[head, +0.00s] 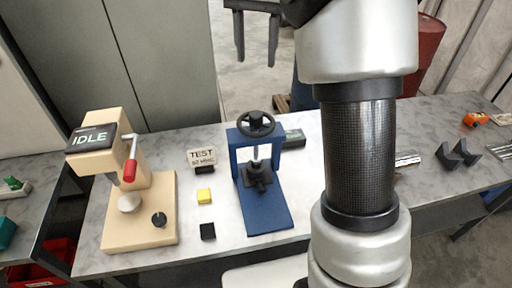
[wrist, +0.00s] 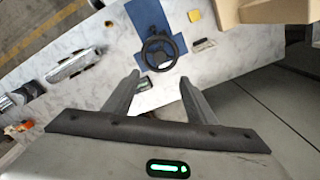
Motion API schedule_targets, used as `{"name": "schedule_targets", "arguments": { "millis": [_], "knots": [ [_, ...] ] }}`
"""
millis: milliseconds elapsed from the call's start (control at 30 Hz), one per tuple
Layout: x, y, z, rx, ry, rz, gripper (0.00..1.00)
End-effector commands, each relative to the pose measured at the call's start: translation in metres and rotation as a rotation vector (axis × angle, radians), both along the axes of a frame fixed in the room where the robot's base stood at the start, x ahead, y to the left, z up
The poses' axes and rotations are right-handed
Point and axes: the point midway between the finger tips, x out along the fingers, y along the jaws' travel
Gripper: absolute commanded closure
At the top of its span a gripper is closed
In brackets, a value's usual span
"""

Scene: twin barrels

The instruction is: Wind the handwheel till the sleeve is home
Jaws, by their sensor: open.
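The black handwheel (head: 255,124) sits on top of a blue press (head: 265,205) on the marble-topped table. Under it a screw runs down to a dark block on the blue base; I cannot tell a sleeve apart there. The handwheel also shows in the wrist view (wrist: 160,52), beyond my fingertips. My gripper (head: 257,60) is open and empty, in the air above and behind the handwheel, apart from it. In the wrist view its two fingers (wrist: 160,78) point toward the wheel.
A beige press (head: 150,215) with a red-handled lever and an IDLE display stands at left. Between the presses are a TEST sign (head: 201,157), a yellow cube (head: 204,196) and a black cube (head: 208,231). Dark V-blocks (head: 458,154) lie at right. My arm hides part of the table.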

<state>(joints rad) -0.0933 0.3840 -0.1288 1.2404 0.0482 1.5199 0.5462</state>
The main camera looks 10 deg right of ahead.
Motion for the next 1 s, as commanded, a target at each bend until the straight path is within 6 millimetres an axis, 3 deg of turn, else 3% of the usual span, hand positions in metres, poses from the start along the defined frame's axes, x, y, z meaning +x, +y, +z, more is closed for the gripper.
{"name": "schedule_targets", "arguments": {
  "millis": [133, 267, 800, 1000],
  "knots": [
    [-0.0001, 0.0002, 0.0004, 0.0, 0.0, 0.109, 0.49],
    [-0.0004, 0.0004, 0.0008, -0.001, 0.001, 0.412, 0.49],
    [-0.0018, 0.0008, 0.0009, 0.001, 0.0, 2.198, 0.49],
    [-0.002, 0.0008, 0.0008, -0.001, 0.0, 2.78, 0.49]
  ]
}}
